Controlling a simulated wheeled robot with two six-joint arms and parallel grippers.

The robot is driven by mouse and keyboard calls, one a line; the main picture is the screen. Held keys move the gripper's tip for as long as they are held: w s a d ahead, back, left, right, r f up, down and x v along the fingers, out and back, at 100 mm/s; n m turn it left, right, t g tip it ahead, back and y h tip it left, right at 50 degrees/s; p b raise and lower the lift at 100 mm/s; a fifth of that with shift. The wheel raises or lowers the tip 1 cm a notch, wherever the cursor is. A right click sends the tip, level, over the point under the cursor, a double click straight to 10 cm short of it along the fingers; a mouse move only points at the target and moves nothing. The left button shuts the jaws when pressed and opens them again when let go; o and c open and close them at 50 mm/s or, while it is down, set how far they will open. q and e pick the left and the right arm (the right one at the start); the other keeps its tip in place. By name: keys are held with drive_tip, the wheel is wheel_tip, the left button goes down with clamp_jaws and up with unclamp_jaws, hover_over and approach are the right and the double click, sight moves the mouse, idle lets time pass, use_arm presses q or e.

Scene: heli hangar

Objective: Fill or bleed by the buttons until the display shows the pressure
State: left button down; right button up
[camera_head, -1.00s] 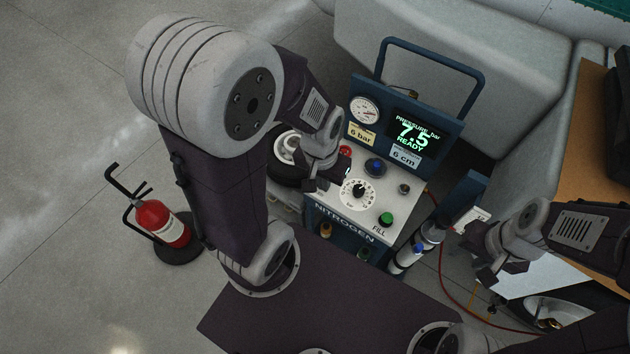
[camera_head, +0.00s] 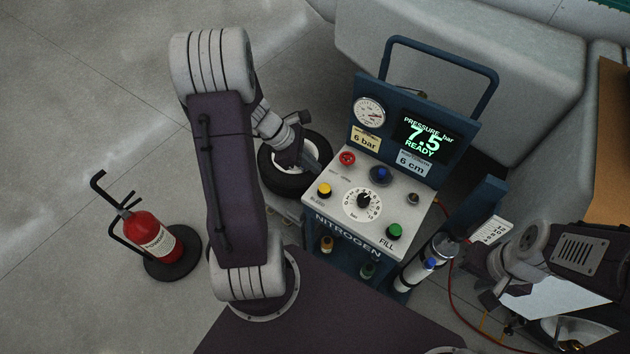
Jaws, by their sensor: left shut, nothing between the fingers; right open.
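The blue nitrogen cart's display (camera_head: 426,137) reads PRESSURE 7.5 bar, READY. Its panel (camera_head: 400,200) has a yellow BLEED button (camera_head: 324,190) at left and a green FILL button (camera_head: 395,231) at lower right. Between them is a white dial with a black knob (camera_head: 363,200). A blue knob (camera_head: 381,174) and a red knob (camera_head: 347,158) sit above. A label reads 6 bar (camera_head: 366,140). My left gripper (camera_head: 316,174) is shut and empty, just up-left of the BLEED button, apart from it. My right gripper (camera_head: 488,286) is open, right of the cart.
A label reading 6 cm (camera_head: 411,163) and a round gauge (camera_head: 369,112) are on the cart's upright board. A black-tyred wheel (camera_head: 279,184) lies behind my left gripper. A red fire extinguisher (camera_head: 151,238) stands on the floor at left. A red hose (camera_head: 462,319) runs at right.

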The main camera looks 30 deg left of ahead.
sight(320, 188)
use_arm(q)
drive_tip(key=s+a+f+n+t, duration=0.1)
drive_tip(key=s+a+n, duration=0.2)
drive_tip(key=a, duration=0.3)
drive_tip(key=shift+a+f, duration=0.3)
drive_tip(key=shift+a, duration=0.1)
drive_tip(key=b+x, duration=0.2)
drive_tip(key=x, duration=1.2)
drive_tip(key=shift+w+a+f, duration=0.1)
drive_tip(key=shift+a, duration=0.1)
